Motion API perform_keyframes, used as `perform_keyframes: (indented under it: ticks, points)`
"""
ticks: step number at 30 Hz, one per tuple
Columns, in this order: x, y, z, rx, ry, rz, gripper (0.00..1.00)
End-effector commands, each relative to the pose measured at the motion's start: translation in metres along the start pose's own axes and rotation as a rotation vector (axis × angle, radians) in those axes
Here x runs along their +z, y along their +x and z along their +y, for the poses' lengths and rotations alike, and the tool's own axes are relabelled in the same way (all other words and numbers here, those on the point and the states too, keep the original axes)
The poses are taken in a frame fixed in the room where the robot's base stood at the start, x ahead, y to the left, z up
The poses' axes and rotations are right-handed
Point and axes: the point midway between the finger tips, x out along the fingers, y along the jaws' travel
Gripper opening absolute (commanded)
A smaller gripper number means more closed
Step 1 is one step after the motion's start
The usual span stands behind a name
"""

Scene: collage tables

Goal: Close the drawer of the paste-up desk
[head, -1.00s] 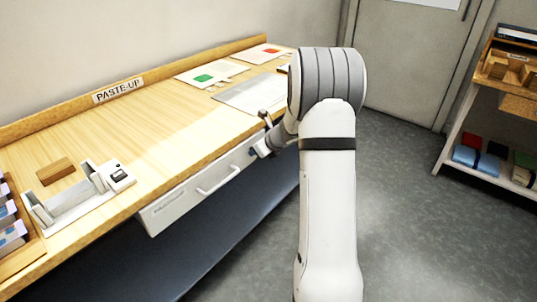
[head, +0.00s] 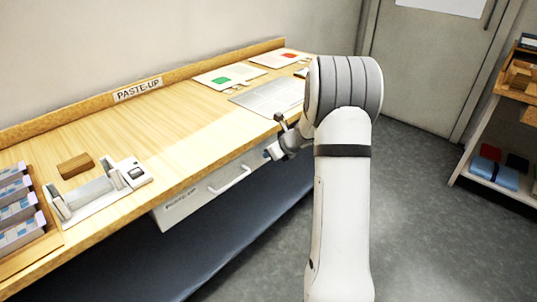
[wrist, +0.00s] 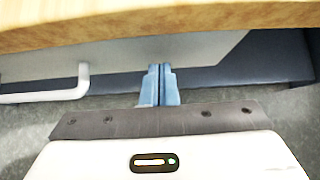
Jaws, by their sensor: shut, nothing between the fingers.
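The paste-up desk (head: 150,130) runs along the wall on the left. Its pale grey drawer (head: 190,203) is under the front edge, with a white bar handle (head: 230,181). No drawer interior shows, and I cannot tell exactly how far it stands out. My gripper (head: 272,151) is near the drawer's right end, partly hidden by my arm. In the wrist view, my gripper's blue fingers (wrist: 160,72) are together and empty, pointing at the grey drawer face (wrist: 115,68). The handle (wrist: 45,98) lies to their left. Whether the fingertips touch the face is unclear.
A tape dispenser-like holder (head: 105,190), a wooden block (head: 75,166) and a box of cards (head: 28,225) sit on the desk's left. Sheets (head: 270,97) lie farther back. A shelf rack (head: 500,130) stands at right. Grey floor (head: 420,220) is clear between.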

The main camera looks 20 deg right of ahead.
Motion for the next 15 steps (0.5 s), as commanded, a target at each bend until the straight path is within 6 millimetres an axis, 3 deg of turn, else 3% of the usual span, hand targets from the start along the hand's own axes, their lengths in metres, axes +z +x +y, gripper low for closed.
perform_keyframes:
  ticks: [3, 9, 15]
  points:
    - [-0.017, -0.015, -0.003, -0.001, 0.004, 0.003, 0.0]
    - [-0.013, -0.068, -0.003, -0.002, 0.001, 0.005, 0.0]
    - [-0.014, -0.1, -0.003, 0.0, 0.002, 0.007, 0.0]
